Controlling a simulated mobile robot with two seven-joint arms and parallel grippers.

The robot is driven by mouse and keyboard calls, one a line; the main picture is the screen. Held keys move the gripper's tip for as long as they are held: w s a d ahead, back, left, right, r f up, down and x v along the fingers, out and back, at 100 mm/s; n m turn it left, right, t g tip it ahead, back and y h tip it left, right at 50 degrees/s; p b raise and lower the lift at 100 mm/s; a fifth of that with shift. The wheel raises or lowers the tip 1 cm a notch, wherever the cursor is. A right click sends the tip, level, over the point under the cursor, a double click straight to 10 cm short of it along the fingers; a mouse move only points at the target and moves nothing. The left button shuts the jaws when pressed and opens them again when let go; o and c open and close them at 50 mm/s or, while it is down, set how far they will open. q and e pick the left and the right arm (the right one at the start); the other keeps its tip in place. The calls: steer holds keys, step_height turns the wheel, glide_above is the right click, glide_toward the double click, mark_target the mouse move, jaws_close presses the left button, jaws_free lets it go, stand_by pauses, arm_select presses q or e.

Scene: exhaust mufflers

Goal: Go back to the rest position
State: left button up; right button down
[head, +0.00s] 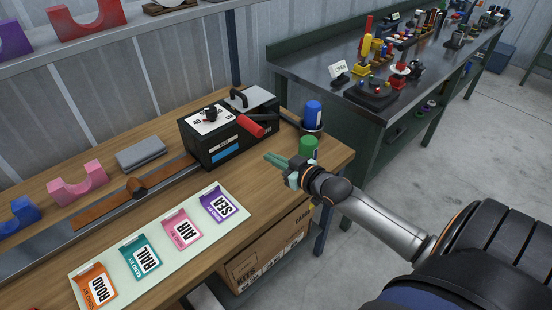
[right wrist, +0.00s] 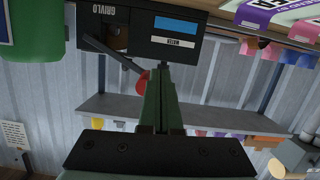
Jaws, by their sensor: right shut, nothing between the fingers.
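My right gripper (head: 272,159) reaches over the right end of the wooden bench (head: 262,205) in the head view. Its green fingers are closed together with nothing between them. They point left toward the front of a black box machine with a red handle (head: 229,128). A green cylinder (head: 308,146) stands just behind the gripper. In the right wrist view the shut fingers (right wrist: 160,85) show in the middle, with the black machine (right wrist: 165,35) beyond them and the green cylinder (right wrist: 35,30) at upper left. My left gripper is in neither view.
A pale mat (head: 190,258) with several coloured cards lies on the bench. A blue-capped container (head: 312,115) stands near the machine. Pink and blue curved holders (head: 78,187) and a grey block (head: 141,153) sit at left. A dark workbench (head: 375,110) stands behind.

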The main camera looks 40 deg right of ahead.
steer(key=shift+s+r, duration=0.2)
steer(key=shift+s, duration=0.3)
steer(key=s+a+f+g, duration=0.1)
steer(key=s+a+f, duration=0.2)
steer(key=f, duration=0.1)
steer(key=s+a+f+g, duration=0.1)
steer(key=s+a+f, duration=0.2)
steer(key=f, duration=0.1)
steer(key=s+a+f+g, duration=0.1)
steer(key=s+a+f, duration=0.2)
steer(key=s+f, duration=0.1)
steer(key=shift+a+f+y, duration=0.3)
steer(key=shift+a+f, duration=0.05)
steer(key=s+a+f+g, duration=0.3)
steer(key=s+a+f, duration=0.3)
steer(key=s+a, duration=0.4)
steer(key=shift+s+f+n+y, duration=0.15)
steer(key=shift+s+n+y, duration=0.2)
steer(key=shift+s, duration=0.25)
